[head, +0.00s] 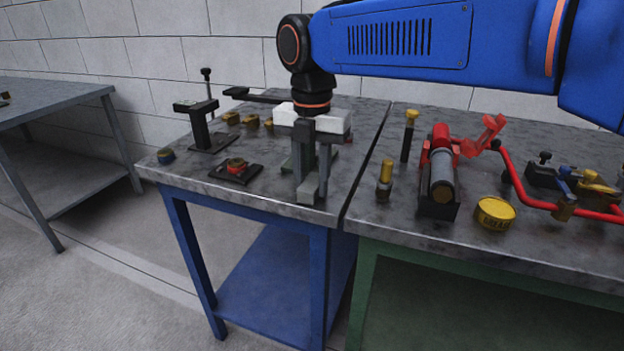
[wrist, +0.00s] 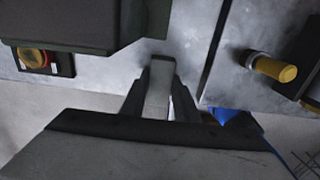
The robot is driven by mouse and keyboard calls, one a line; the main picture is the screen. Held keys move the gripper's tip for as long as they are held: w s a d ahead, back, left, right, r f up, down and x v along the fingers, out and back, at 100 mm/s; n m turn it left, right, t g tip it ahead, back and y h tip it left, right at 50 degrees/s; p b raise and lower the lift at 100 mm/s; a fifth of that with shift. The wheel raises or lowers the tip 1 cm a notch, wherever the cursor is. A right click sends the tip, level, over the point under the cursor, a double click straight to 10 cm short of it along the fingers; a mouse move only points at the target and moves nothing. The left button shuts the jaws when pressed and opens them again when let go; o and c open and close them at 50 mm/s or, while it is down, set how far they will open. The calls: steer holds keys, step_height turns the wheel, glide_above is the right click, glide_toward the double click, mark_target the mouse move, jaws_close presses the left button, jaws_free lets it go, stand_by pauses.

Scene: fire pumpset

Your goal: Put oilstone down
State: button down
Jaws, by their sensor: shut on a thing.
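My gripper (head: 311,190) points down over the front right part of the blue-legged table, close to the seam with the green-legged table. It is shut on a narrow grey block, which I take to be the oilstone (wrist: 160,88). In the wrist view the block shows between the two dark fingers. In the head view the fingers mostly hide it, and I cannot tell whether it touches the grey tabletop (head: 262,203).
A dark plate with a red and yellow part (head: 236,166) lies left of my gripper. A dark stand (head: 207,130) and several brass pieces are behind it. On the right table are a brass-tipped piece (head: 385,178), a red clamp (head: 440,165) and a yellow tin (head: 495,212).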

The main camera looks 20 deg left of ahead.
mark_target(312, 182)
steer(key=c, duration=1.4)
jaws_free()
steer(key=shift+f, duration=0.1)
step_height(312, 182, up, 12)
steer(key=shift+r, duration=0.15)
